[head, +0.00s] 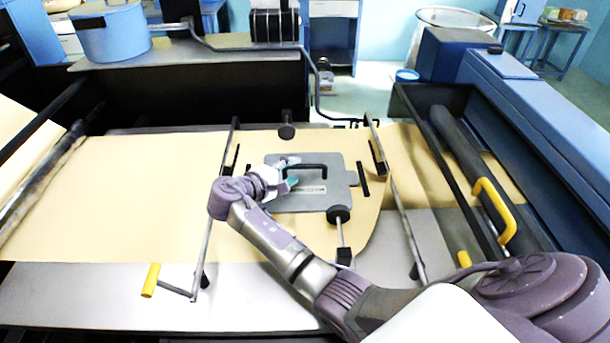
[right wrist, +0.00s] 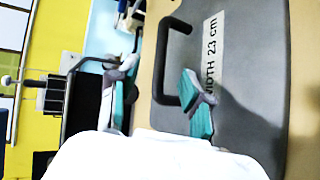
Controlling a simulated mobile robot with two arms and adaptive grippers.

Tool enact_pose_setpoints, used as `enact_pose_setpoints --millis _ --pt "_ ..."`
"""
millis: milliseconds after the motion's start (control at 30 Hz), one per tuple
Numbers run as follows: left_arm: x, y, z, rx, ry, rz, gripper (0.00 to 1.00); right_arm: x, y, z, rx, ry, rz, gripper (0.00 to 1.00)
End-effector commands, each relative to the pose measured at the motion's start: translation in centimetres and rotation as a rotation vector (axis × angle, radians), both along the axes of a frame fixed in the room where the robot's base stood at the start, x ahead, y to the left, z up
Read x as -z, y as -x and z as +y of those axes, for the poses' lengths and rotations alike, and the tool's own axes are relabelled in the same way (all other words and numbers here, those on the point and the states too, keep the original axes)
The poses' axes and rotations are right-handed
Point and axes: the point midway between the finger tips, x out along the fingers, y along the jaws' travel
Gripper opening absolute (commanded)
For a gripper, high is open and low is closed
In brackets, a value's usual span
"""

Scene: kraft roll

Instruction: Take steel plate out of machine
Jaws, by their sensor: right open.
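The steel plate (head: 318,199) is a flat grey sheet with a black bar handle (head: 304,167) and a white label. It lies on the brown kraft paper in the middle of the machine. In the right wrist view the plate (right wrist: 250,100) shows its label, "WIDTH 23 cm", and its handle (right wrist: 160,62). My right gripper (head: 289,176) is at the left end of the handle, with its teal-padded fingers apart. In the right wrist view the open fingers (right wrist: 160,103) are near the handle, which is not gripped. My left gripper is not in view.
Metal rods with black knobs (head: 338,214) flank the plate. Yellow handles (head: 151,280) (head: 495,208) stand at the machine's front left and right. A blue pot (head: 110,32) is on the back shelf. Bare paper (head: 120,190) lies left of the plate.

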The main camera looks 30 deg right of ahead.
Motion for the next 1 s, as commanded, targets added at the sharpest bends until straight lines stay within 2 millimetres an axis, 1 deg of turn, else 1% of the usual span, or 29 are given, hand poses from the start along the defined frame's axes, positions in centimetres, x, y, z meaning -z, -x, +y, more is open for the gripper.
enact_pose_setpoints --millis 167,233,300,367,500,633,767,800,867,1000 --pt "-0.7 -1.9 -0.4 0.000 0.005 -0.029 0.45 0.2 -0.3 -1.1 0.000 -0.001 0.001 0.49" --pt "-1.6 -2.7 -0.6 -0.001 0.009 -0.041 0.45 0.2 -0.3 -1.9 0.002 0.002 0.001 0.49" --pt "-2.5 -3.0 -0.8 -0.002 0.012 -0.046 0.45 0.4 -0.5 -3.0 0.002 0.001 0.004 0.49" --pt "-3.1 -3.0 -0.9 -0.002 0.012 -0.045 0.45 0.7 -0.6 -3.9 0.002 0.002 0.004 0.49" --pt "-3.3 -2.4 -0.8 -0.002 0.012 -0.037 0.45 1.7 -1.1 -5.2 0.002 0.001 0.001 0.49" --pt "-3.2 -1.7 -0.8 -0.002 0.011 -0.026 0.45 2.0 -1.3 -5.6 0.000 -0.001 -0.001 0.49" --pt "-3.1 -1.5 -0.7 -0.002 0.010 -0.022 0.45 2.0 -1.3 -5.6 -0.001 -0.001 -0.001 0.49" --pt "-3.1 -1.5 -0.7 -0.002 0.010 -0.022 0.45 2.0 -1.3 -5.6 -0.001 -0.001 -0.001 0.47" --pt "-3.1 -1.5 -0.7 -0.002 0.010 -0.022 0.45 2.0 -1.3 -5.6 -0.001 -0.001 -0.001 0.37" --pt "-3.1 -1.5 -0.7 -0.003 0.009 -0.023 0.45 2.0 -1.3 -5.5 -0.001 -0.001 -0.001 0.14"
